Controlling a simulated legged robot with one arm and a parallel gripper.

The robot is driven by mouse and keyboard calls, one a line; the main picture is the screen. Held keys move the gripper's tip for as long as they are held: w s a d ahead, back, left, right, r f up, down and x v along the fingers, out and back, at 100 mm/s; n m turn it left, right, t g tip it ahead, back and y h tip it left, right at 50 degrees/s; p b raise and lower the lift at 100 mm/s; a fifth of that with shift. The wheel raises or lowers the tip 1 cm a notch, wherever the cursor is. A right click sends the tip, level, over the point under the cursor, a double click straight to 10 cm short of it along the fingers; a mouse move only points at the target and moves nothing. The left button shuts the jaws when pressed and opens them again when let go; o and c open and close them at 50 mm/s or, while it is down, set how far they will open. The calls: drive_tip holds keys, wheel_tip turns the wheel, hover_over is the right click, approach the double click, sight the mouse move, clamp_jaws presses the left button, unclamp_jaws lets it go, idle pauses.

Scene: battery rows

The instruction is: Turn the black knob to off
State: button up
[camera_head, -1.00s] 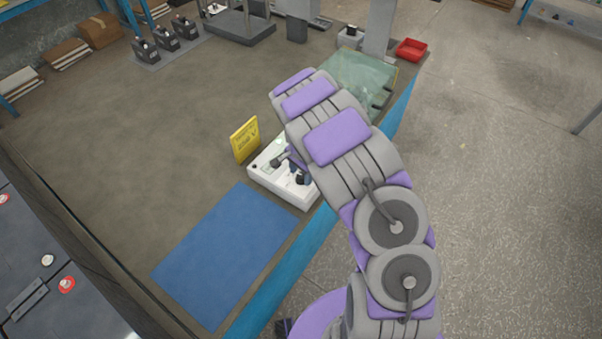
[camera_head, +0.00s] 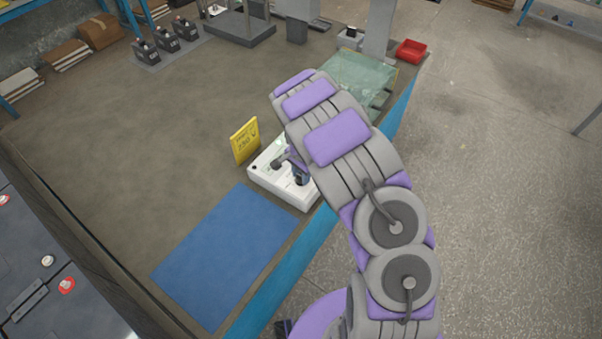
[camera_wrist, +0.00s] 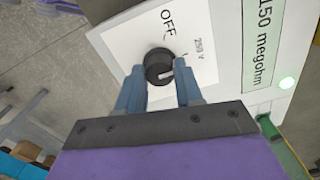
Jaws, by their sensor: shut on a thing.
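The black knob (camera_wrist: 158,66) sits on the white face of the tester (camera_wrist: 120,40) in the wrist view. A "250 V" label is printed at the upper right of the knob. My gripper (camera_wrist: 160,78) is shut on the knob, one finger on each side. In the head view the white tester (camera_head: 262,177) lies at the bench edge, and my arm hides part of it. The knob is hard to make out there.
A yellow sign (camera_head: 244,141) stands just behind the tester. A blue mat (camera_head: 225,250) lies in front. A red bin (camera_head: 410,50) is at the back.

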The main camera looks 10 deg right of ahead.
sight(300, 175)
drive_tip(key=shift+a+r+n+p, duration=0.1)
drive_tip(key=shift+n+p, duration=1.1)
drive_tip(key=shift+n, duration=0.1)
drive_tip(key=n+p, duration=0.2)
drive_tip(key=n, duration=0.1)
drive_tip(key=shift+n+p, duration=0.3)
drive_tip(key=shift+p, duration=0.05)
drive_tip(key=n+p, duration=0.3)
drive_tip(key=n, duration=0.2)
drive_tip(key=shift+w+n, duration=0.1)
drive_tip(key=shift+n, duration=0.2)
drive_tip(key=o, duration=1)
drive_tip(key=shift+o, duration=0.2)
wheel_tip(300, 175, up, 17)
drive_tip(key=p, duration=0.2)
